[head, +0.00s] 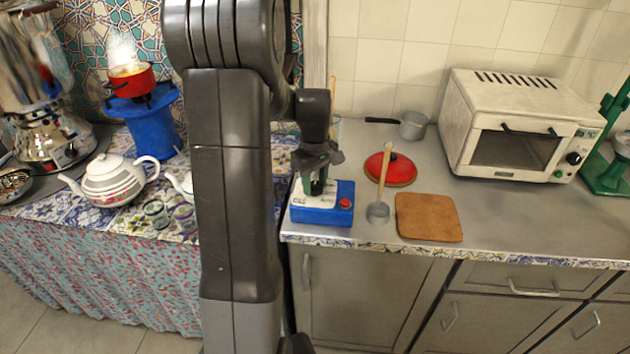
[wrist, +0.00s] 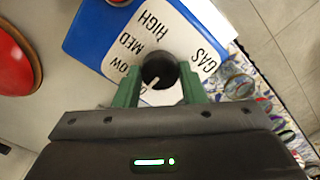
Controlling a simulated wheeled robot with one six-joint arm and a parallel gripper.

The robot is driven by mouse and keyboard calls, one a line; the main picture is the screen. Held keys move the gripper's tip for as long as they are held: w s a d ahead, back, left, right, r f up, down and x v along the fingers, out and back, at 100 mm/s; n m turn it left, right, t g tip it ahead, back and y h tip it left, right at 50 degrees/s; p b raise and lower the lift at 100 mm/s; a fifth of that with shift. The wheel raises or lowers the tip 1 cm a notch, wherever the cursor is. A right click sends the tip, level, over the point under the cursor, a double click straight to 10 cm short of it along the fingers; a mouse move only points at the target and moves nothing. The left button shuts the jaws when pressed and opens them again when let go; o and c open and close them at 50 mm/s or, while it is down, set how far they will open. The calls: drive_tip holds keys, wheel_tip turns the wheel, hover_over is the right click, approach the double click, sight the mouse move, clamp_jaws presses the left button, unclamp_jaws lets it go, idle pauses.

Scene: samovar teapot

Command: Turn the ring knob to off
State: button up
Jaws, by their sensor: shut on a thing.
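A blue box (head: 320,214) with a white labelled top sits at the counter's left end in the head view. Its blue edge also shows in the wrist view (wrist: 88,28). A round black knob (wrist: 158,66) stands on the white panel (wrist: 180,30), with LOW, MED, HIGH and GAS printed around it. A short white mark on the knob points to the lower left in the wrist view, on the LOW side. My gripper (wrist: 160,80) is shut on the knob, one green finger on each side. Any OFF label is hidden.
A red button (head: 346,203) is on the box. A red lid (head: 390,170), a ladle (head: 378,210) and a brown board (head: 429,217) lie to the right. A toaster oven (head: 520,125) stands behind. A white teapot (head: 112,182) and a blue burner (head: 147,122) are at left.

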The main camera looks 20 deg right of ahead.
sight(315, 185)
drive_tip(key=o, duration=1)
drive_tip(key=shift+r, duration=0.1)
wheel_tip(315, 185, up, 14)
drive_tip(key=shift+f, duration=0.2)
wheel_tip(315, 185, down, 14)
drive_tip(key=shift+r, duration=0.1)
idle(0.4)
drive_tip(key=shift+r, duration=0.1)
